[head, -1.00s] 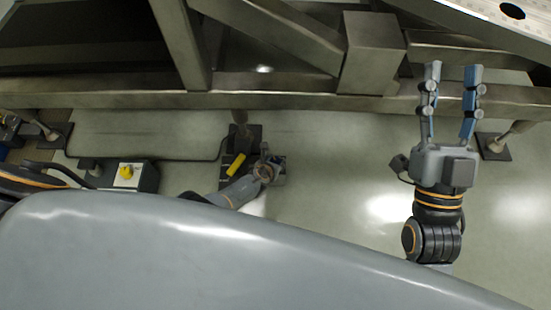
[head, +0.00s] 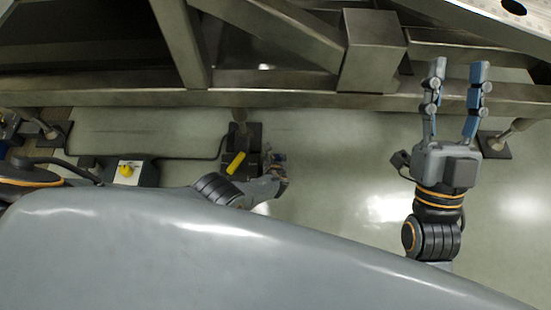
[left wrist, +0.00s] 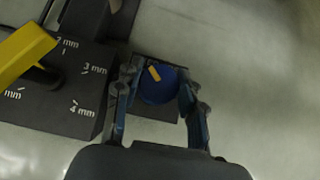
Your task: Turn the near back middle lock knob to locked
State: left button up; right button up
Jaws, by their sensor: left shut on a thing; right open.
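In the left wrist view a round blue knob (left wrist: 158,92) with a short yellow mark (left wrist: 154,73) on its top sits on a dark base plate (left wrist: 168,113). The yellow mark lies slanted in the picture. The fingers of my left gripper (left wrist: 159,84) are closed around the knob, one on each side. In the head view my left gripper (head: 277,172) is low near the floor, and it hides the knob there. My right gripper (head: 458,72) is open and empty, held up at the right in front of the frame beam.
A yellow lever (left wrist: 22,52) on a dark block with mm marks (left wrist: 72,88) stands close left of the knob. A metal frame (head: 300,100) runs above. A box with a yellow knob (head: 126,170) stands at the left, with a cable.

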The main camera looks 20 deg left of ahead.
pick_arm(q)
jog(key=o, duration=1.2)
